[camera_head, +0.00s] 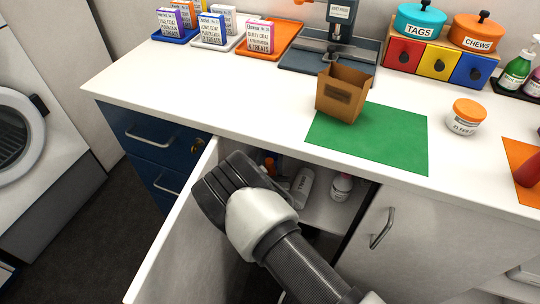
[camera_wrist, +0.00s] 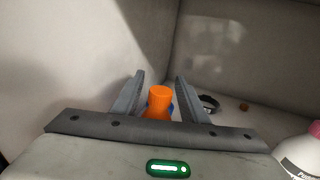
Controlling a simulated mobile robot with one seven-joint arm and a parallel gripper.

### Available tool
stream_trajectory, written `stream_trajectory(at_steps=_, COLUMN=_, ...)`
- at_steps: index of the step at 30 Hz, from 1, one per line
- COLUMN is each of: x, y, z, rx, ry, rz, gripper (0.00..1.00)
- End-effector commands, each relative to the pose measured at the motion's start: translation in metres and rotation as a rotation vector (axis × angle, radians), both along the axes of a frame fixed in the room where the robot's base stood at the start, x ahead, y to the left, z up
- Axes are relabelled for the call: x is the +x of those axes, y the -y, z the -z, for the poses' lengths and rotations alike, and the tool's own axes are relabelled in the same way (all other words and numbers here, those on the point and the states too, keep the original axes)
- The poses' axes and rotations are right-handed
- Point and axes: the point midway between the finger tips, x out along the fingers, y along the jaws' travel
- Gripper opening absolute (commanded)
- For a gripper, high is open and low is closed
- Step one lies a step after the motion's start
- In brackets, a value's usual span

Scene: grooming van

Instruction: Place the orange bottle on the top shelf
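The orange bottle (camera_wrist: 159,98) shows in the wrist view with an orange top and a bit of blue beside it, inside the cabinet. My gripper (camera_wrist: 160,84) is open, with one finger on each side of the bottle in that view; I cannot tell whether they touch it. In the head view, a small orange part of the bottle (camera_head: 270,165) shows past my wrist, and my fingertips are hidden. A cabinet shelf (camera_head: 322,212) under the counter is partly visible; its level is unclear.
The open cabinet door (camera_head: 185,240) stands left. The counter edge is above. A dark ring (camera_wrist: 209,103) lies beyond the right finger.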

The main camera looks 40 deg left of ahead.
Motion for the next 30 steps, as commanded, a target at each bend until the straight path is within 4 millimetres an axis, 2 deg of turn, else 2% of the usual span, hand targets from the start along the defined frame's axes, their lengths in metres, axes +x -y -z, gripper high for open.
stream_trajectory(at_steps=5, x=-0.013, y=0.008, z=-0.004, rx=-0.002, ry=-0.002, rz=-0.001, gripper=0.4)
stream_trajectory(at_steps=18, x=-0.087, y=0.055, z=-0.003, rx=-0.003, ry=-0.001, rz=-0.002, gripper=0.4)
stream_trajectory(at_steps=24, x=-0.1, y=0.064, z=-0.002, rx=0.0, ry=0.0, rz=0.0, gripper=0.4)
stream_trajectory(at_steps=30, x=-0.101, y=0.065, z=-0.002, rx=0.0, ry=0.0, rz=0.0, gripper=0.4)
